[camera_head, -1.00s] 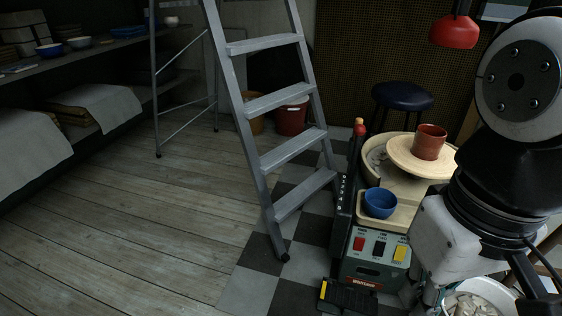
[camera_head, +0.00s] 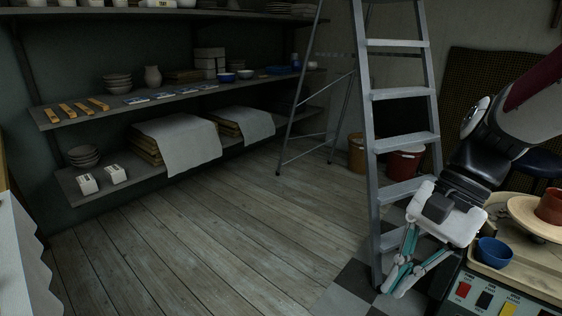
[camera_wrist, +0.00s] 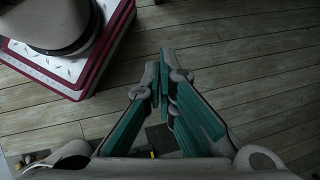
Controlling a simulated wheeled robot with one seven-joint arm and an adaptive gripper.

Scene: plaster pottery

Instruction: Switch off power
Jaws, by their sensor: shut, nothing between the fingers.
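The pottery wheel (camera_head: 538,283) is at the lower right of the head view, cut off by the frame. Its front panel carries a red switch (camera_head: 463,289), a black switch (camera_head: 485,299) and a yellow switch (camera_head: 507,309). Their labels are too small to read, and I cannot tell their positions. My gripper (camera_head: 391,291) is shut and empty, pointing down to the left of the panel, apart from the switches.
A grey stepladder (camera_head: 405,140) stands behind my gripper. A blue bowl (camera_head: 494,252) and a reddish pot (camera_head: 551,206) rest on the wheel. Shelves (camera_head: 130,110) with crockery line the left wall. Open plank floor (camera_head: 220,240) lies between.

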